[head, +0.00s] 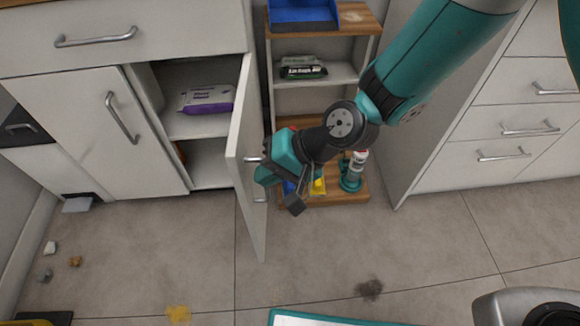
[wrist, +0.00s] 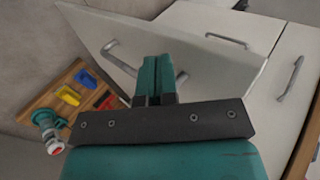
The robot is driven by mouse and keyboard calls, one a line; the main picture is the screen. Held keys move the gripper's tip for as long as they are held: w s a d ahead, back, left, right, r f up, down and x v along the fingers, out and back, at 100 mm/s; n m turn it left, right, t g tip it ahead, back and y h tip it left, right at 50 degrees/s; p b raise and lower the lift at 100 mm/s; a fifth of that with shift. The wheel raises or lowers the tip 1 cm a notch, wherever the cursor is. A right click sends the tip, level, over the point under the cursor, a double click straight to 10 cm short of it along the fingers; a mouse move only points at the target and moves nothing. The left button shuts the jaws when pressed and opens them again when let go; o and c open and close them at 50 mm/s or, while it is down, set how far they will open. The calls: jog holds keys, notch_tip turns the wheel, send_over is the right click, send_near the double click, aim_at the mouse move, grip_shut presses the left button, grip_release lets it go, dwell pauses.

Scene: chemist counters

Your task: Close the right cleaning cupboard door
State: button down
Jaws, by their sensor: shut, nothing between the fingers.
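The right cleaning cupboard door (head: 245,160) is white and stands wide open in the head view, swung out toward me. Its metal handle (head: 256,160) is on the face turned to the right, partly hidden by my gripper. My gripper (head: 294,205) is shut and empty, on the right side of the door, close to the handle; I cannot tell whether it touches. In the wrist view the door (wrist: 190,60) lies across the middle, with its handle (wrist: 125,60) partly behind my gripper (wrist: 158,62). Inside the open cupboard (head: 195,125), a purple-and-white pack (head: 208,99) lies on the shelf.
The closed left door (head: 95,130) is beside the opening, under a drawer (head: 100,35). A wooden-shelved rack (head: 325,20) with a blue tray, packs and bottles stands right of the open door.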

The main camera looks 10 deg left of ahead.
jog(key=shift+s+a, duration=0.15)
jog(key=shift+a, duration=0.8)
